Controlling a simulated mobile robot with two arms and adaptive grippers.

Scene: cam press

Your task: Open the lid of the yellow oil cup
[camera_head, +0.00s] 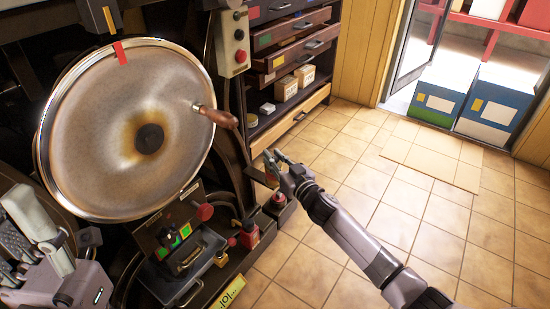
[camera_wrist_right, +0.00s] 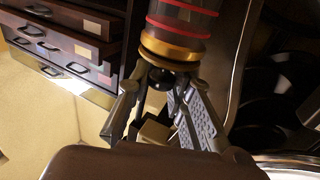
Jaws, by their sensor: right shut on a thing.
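In the right wrist view, a see-through dark cylinder with red rings (camera_wrist_right: 185,18) and a gold collar (camera_wrist_right: 175,48) fills the top. It may be the yellow oil cup; I cannot pick the cup out in the head view. A small dark knob (camera_wrist_right: 160,78) sits just below the collar. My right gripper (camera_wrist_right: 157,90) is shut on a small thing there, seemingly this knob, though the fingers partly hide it. In the head view my right gripper (camera_head: 276,165) is beside the press. My left gripper (camera_head: 28,232) is at the lower left, away from the cup; its opening is unclear.
A large round metal disc (camera_head: 130,130) with a wooden handle (camera_head: 217,117) stands left of my right gripper. A control box with a red knob (camera_head: 205,212) is below. Drawers (camera_head: 295,50) are behind.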

